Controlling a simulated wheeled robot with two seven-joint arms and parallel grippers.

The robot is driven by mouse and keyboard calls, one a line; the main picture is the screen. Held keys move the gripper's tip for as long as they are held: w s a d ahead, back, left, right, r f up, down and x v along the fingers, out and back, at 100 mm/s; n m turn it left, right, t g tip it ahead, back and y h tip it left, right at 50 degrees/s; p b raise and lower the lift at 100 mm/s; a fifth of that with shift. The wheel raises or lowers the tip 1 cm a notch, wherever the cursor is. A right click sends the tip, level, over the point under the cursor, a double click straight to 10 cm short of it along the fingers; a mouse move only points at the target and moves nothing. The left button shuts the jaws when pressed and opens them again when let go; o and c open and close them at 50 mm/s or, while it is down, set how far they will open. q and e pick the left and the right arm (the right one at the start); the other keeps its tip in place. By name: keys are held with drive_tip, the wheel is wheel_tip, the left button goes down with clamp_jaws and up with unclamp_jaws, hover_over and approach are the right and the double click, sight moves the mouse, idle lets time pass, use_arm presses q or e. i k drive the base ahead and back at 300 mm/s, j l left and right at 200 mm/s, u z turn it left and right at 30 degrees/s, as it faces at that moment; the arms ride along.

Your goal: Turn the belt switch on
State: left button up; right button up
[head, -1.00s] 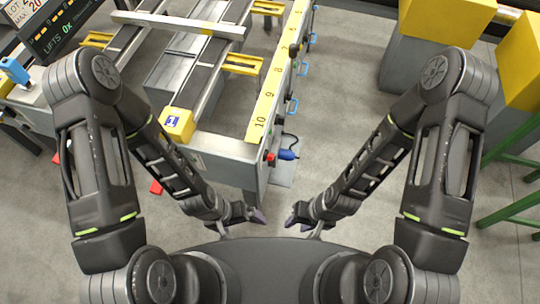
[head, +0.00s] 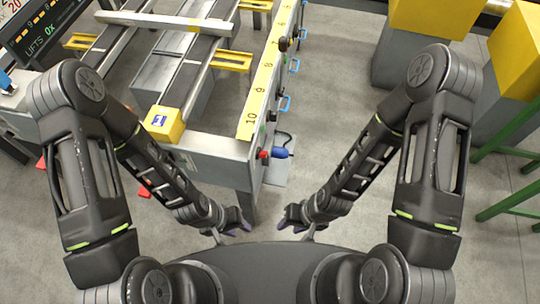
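The runout table (head: 215,148) runs away from me left of centre, with a yellow numbered strip along its right edge. On its right side face I see a red button (head: 263,155), a blue plug-like part (head: 280,153), a dark knob (head: 283,45) and small blue handles. I cannot tell which of these is the belt switch or how it is set. My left gripper (head: 240,224) hangs low near the table's front right corner, apart from the controls. My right gripper (head: 288,221) hangs low over open floor, right of the corner. Both look empty; their finger gaps are too small to read.
A yellow block (head: 164,123) sits at the table's near end, and a pale bar (head: 165,23) lies across its rails. A screen (head: 40,25) stands at upper left. Yellow-topped grey boxes (head: 430,20) and a green frame (head: 510,205) stand right. Floor between is clear.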

sight(259, 154)
drive_tip(key=l+u, duration=0.85)
drive_tip(key=l, duration=0.55)
drive_tip(key=k+l+u, duration=0.15)
drive_tip(key=l, duration=1)
drive_tip(key=k+l+u, duration=0.1)
drive_tip(key=l, duration=0.45)
drive_tip(key=k+l, duration=0.1)
drive_tip(key=l, duration=0.45)
drive_tip(key=k+l+u, duration=0.15)
drive_tip(key=l, duration=0.4)
drive_tip(key=i+l, duration=0.05)
